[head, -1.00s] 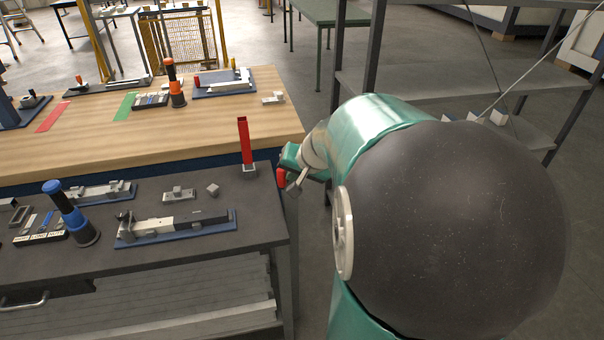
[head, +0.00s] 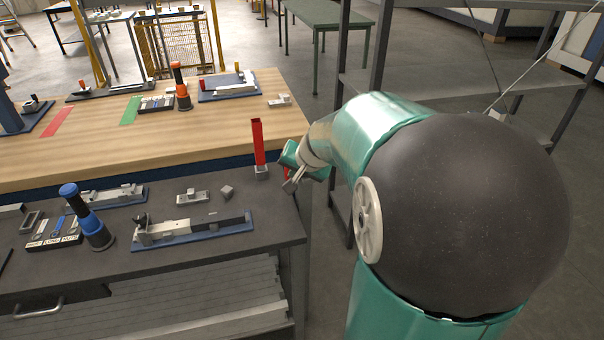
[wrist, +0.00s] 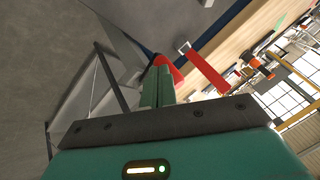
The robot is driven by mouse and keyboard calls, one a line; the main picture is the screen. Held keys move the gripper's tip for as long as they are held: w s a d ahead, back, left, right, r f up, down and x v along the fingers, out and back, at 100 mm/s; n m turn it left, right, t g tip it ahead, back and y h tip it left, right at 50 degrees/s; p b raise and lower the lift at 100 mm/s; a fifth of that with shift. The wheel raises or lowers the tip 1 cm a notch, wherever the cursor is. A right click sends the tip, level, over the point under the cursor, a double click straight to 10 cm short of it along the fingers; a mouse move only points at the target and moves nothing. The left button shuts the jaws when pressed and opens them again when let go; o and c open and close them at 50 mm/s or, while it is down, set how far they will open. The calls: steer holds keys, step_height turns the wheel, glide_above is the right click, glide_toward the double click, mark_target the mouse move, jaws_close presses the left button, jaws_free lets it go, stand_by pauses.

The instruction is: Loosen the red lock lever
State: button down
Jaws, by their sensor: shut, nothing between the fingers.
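A tall red lever (head: 258,142) stands upright in a small grey base at the right end of the dark bench. It also shows in the wrist view as a long red bar (wrist: 207,71). A second, shorter red piece (head: 286,173) is at the bench's right edge, partly hidden by my gripper (head: 291,186). In the wrist view this red piece (wrist: 172,70) lies right at the tips of my green gripper fingers (wrist: 158,72). The fingers are shut with nothing between them. I cannot tell whether they touch it, or which red piece is the lock lever.
The dark bench (head: 165,270) holds a blue-based fixture (head: 195,231), a blue-and-black upright tool (head: 86,215) and small metal blocks. A wooden bench (head: 225,120) stands behind. Grey shelving (head: 440,85) stands behind my arm. Floor is open right of the bench.

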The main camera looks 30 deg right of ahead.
steer(key=shift+w+a, duration=0.15)
steer(key=shift+w, duration=0.5)
stand_by(0.3)
